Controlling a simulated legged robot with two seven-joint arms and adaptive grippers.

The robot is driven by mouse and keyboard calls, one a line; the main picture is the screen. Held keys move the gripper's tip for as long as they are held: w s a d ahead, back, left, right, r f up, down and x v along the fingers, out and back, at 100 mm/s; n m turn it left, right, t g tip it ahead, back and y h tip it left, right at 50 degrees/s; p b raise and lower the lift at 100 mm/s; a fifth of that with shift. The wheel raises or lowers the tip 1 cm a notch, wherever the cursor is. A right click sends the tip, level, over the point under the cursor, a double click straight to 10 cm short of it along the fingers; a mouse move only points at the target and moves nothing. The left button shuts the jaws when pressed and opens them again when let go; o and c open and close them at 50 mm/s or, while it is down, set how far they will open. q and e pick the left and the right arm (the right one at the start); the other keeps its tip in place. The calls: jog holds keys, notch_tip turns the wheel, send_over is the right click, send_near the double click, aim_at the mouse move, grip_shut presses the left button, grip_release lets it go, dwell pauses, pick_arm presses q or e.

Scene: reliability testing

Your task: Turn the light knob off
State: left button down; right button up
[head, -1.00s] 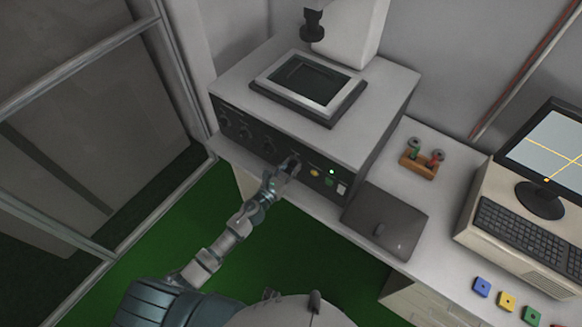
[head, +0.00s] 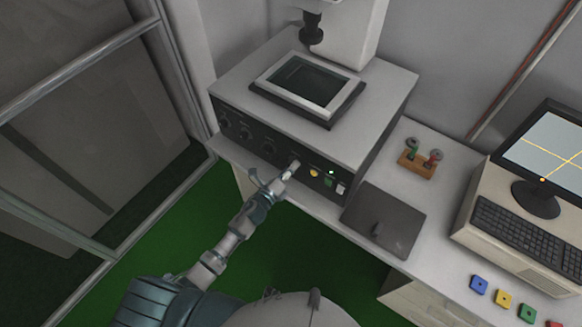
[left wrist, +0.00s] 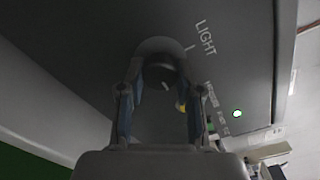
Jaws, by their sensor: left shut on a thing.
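The dark, round light knob (left wrist: 160,72) is on the front panel of the grey machine (head: 222,78), under a white "LIGHT" label in the left wrist view. My left gripper (head: 289,171) reaches the panel from below left. In the left wrist view its two fingers (left wrist: 160,94) stand on either side of the knob and are shut on it. A pale mark shows on the knob's face. The fingers hide the knob in the head view. My right gripper is not in view.
A lit green lamp (left wrist: 237,113) and a yellow button (head: 314,173) are right of the knob. More knobs (head: 245,133) line the panel to the left. A dark flat pad (head: 395,222), a small wooden rack (head: 417,169) and a keyboard (head: 520,233) lie to the right.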

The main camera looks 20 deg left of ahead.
pick_arm(q)
jog(key=shift+s+f+n+p, duration=0.15)
jog(key=shift+n+p, duration=1.3)
jog(key=shift+n, duration=2.9)
jog(key=shift+s+f+n+p, duration=0.1)
jog(key=shift+n+p, duration=1.3)
jog(key=shift+n, duration=2.95)
jog(key=c, duration=0.8)
grip_release()
jog(key=shift+w, duration=0.1)
jog(key=shift+o, duration=0.2)
jog(key=shift+a+r, duration=0.1)
jog(key=shift+r, duration=0.05)
